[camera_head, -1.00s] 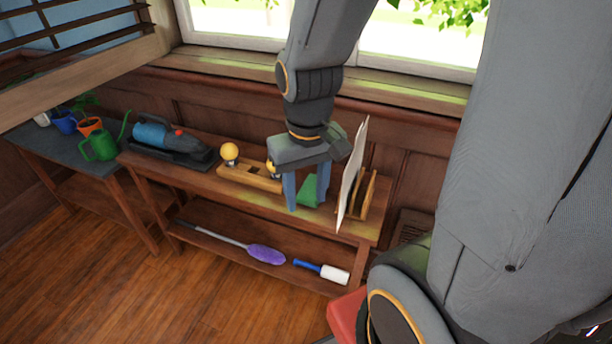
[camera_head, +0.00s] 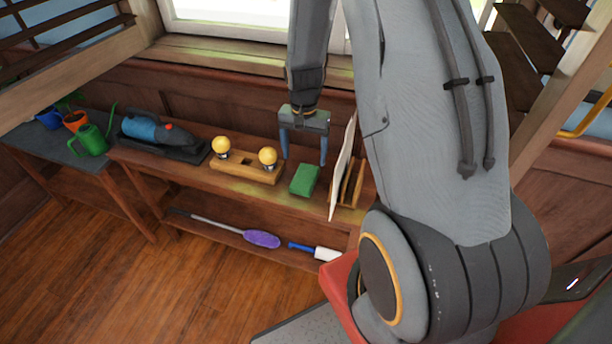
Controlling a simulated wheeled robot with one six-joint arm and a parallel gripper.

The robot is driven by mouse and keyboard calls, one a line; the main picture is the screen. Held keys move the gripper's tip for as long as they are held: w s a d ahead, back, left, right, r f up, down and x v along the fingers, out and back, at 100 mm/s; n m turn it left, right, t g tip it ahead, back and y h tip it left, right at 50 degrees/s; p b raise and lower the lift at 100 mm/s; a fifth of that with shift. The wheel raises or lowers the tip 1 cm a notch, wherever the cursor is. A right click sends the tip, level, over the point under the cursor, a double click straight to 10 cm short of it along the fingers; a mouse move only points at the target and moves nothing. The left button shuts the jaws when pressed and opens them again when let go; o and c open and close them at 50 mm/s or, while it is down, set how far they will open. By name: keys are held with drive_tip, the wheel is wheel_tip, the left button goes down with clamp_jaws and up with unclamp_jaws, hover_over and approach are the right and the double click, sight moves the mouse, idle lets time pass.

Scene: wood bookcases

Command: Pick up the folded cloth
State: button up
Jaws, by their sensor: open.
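The folded cloth (camera_head: 304,180) is a small green block lying on the top of the wooden bench, between the yellow-knobbed wooden stand and the upright white board. My gripper (camera_head: 304,160) is open, with its two blue-grey fingers pointing down. In the picture its fingertips show just above and behind the cloth, one toward each side. The jaws look empty. I cannot tell the exact gap between fingertips and cloth.
A wooden stand (camera_head: 246,168) with two yellow knobs is left of the cloth. A white board (camera_head: 342,170) stands upright close on the right. A blue handheld vacuum (camera_head: 152,132) lies farther left. A purple duster (camera_head: 262,239) and a lint roller (camera_head: 326,254) lie on the lower shelf.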

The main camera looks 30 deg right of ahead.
sight(305, 176)
drive_tip(key=shift+w+d+f, duration=0.15)
drive_tip(key=shift+d+f, duration=0.3)
drive_tip(key=shift+f, duration=0.45)
drive_tip(key=shift+w+a+f+p, duration=0.1)
drive_tip(key=shift+f+p, duration=0.65)
drive_tip(key=shift+f, duration=1.05)
drive_tip(key=shift+a+f+p, duration=0.1)
drive_tip(key=shift+f+p, duration=0.65)
drive_tip(key=shift+f, duration=1)
drive_tip(key=c, duration=1.2)
drive_tip(key=shift+c, duration=0.2)
drive_tip(key=shift+r, duration=0.1)
wheel_tip(305, 176, up, 10)
drive_tip(key=b, duration=0.2)
drive_tip(key=shift+b, duration=0.35)
